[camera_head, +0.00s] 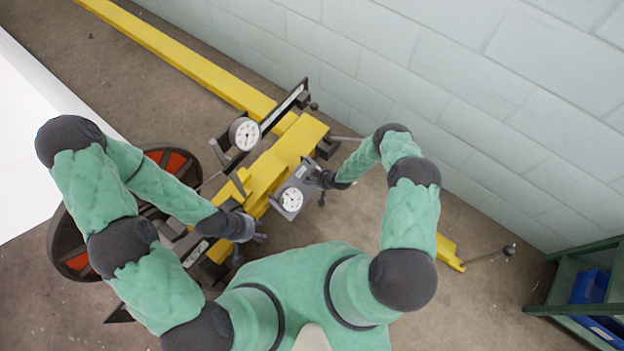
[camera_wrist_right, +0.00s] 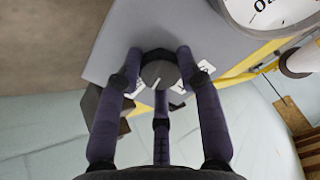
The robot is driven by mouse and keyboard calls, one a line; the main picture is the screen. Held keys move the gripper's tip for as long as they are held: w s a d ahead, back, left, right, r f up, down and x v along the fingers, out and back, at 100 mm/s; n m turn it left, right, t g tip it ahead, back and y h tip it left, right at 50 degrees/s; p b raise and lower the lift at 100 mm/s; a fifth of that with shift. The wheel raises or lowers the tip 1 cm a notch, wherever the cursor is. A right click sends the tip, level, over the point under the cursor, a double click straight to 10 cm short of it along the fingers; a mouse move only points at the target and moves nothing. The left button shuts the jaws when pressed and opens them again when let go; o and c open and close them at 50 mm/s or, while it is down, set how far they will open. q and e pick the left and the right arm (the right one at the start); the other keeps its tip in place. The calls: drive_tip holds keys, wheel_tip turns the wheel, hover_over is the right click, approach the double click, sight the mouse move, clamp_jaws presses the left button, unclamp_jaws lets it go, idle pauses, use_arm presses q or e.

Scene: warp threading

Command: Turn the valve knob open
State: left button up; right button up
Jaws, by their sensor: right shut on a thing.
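The valve knob (camera_wrist_right: 158,72) is a small dark round knob with a white pointer line, on a light grey panel (camera_wrist_right: 195,30) in the right wrist view. My right gripper (camera_wrist_right: 159,60) is shut on the knob, with fingers at its left and right sides and a third finger below it. In the head view my right gripper (camera_head: 316,179) is at the grey gauge box, and the knob there is hidden or too small to make out. My left gripper (camera_head: 254,232) is near the lower end of the yellow machine, and its finger opening is unclear.
A white dial gauge (camera_head: 292,199) faces up beside my right gripper. A second gauge (camera_head: 245,134) stands further back on the yellow frame (camera_head: 303,140). A red and black wheel (camera_head: 75,262) is at left. A green shelf (camera_head: 565,300) with blue bins stands at lower right.

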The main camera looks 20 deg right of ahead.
drive_tip(key=shift+w+a+r+m, duration=0.1)
drive_tip(key=shift+w+a+m, duration=0.05)
drive_tip(key=shift+m, duration=1.05)
drive_tip(key=shift+w+m, duration=0.1)
drive_tip(key=shift+m, duration=0.2)
drive_tip(key=o, duration=1.1)
drive_tip(key=shift+o, duration=0.2)
drive_tip(key=shift+s+d+r, duration=0.35)
drive_tip(key=shift+s+r, duration=0.1)
drive_tip(key=shift+r, duration=0.05)
drive_tip(key=v, duration=1)
drive_tip(key=shift+r, duration=0.3)
drive_tip(key=shift+s, duration=0.15)
